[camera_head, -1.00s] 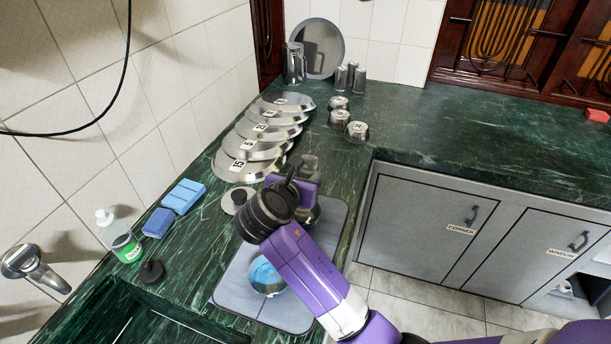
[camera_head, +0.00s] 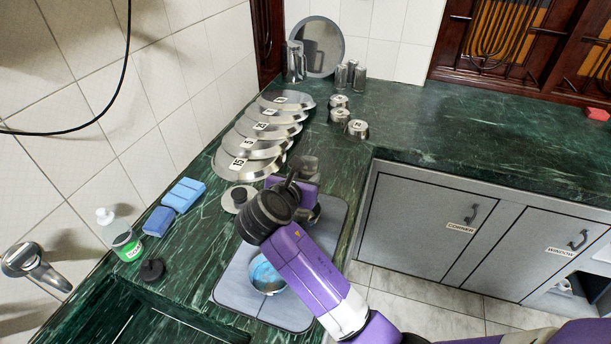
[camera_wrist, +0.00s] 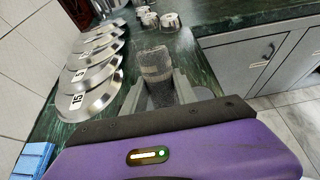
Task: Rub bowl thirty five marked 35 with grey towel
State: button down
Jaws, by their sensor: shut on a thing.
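My gripper (camera_head: 306,176) is above the counter beyond the grey mat, and its jaws (camera_wrist: 161,90) are shut on a dark grey rolled cloth, the grey towel (camera_wrist: 157,68). The towel also shows in the head view (camera_head: 309,163), pointing away toward the back of the counter. A metal bowl with blue inside (camera_head: 266,274) stands on the mat, partly behind my arm. Another metal bowl (camera_head: 314,214) on the mat is mostly hidden by my gripper. I cannot read a number on either bowl, so I cannot tell which is 35.
Numbered metal plates or lids (camera_head: 247,167) lean in a row along the left wall. Small labelled metal containers (camera_head: 357,129) stand farther back. Blue sponges (camera_head: 184,195), a pump bottle (camera_head: 121,236) and the sink edge are left. The right counter (camera_head: 480,130) is mostly clear.

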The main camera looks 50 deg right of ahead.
jog(key=shift+d, duration=0.15)
jog(key=shift+w+d+p, duration=0.2)
jog(key=shift+d+p, duration=0.25)
jog(key=shift+p, duration=0.25)
jog(key=shift+w+a, duration=0.1)
